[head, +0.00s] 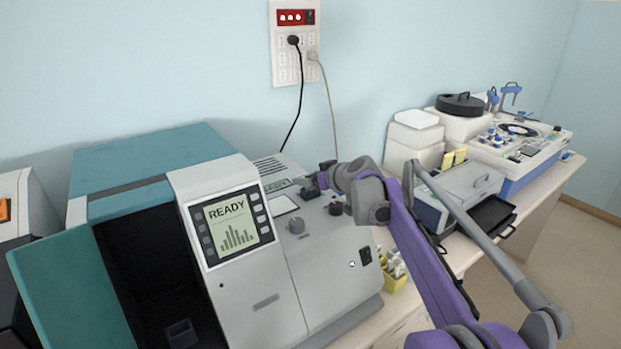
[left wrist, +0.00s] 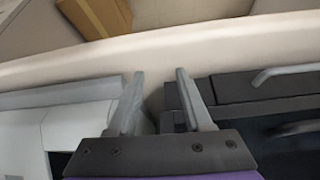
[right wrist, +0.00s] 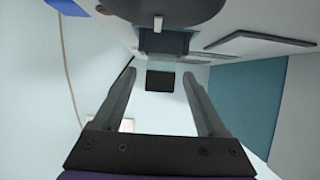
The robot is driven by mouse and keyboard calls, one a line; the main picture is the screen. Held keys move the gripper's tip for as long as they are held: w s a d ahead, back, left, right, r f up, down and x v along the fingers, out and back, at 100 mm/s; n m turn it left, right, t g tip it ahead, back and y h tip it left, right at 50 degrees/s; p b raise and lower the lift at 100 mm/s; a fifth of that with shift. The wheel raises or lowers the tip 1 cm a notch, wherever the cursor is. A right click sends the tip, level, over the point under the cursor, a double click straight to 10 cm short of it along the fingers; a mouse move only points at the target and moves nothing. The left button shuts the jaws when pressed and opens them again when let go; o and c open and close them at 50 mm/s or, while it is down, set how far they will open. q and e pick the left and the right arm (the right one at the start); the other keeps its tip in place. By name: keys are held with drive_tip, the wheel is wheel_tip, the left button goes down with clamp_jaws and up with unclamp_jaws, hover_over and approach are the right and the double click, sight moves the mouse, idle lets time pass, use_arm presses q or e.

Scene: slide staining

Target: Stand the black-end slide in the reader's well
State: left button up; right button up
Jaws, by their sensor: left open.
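The black-end slide (right wrist: 160,81) shows in the right wrist view, its square black end toward my gripper and its clear glass toward a dark block (right wrist: 165,41) on the reader. It looks upright at that block; how deep it sits is hidden. My right gripper (right wrist: 159,74) is open, its fingers on either side of the slide with visible gaps. In the head view my right gripper (head: 318,182) is over the top of the grey-and-teal reader (head: 265,280), whose screen (head: 233,228) says READY. My left gripper (left wrist: 162,75) is open and empty, away from the slide.
A round knob (head: 296,225) is on the reader's top near my right gripper. A yellow container (head: 394,278) stands beside the reader. A grey box (head: 458,195) and white equipment are farther right. The left wrist view shows a pale edge (left wrist: 200,55) near my left fingers.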

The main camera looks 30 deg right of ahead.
drive_tip(key=v, duration=1.1)
drive_tip(key=shift+w+d, duration=0.1)
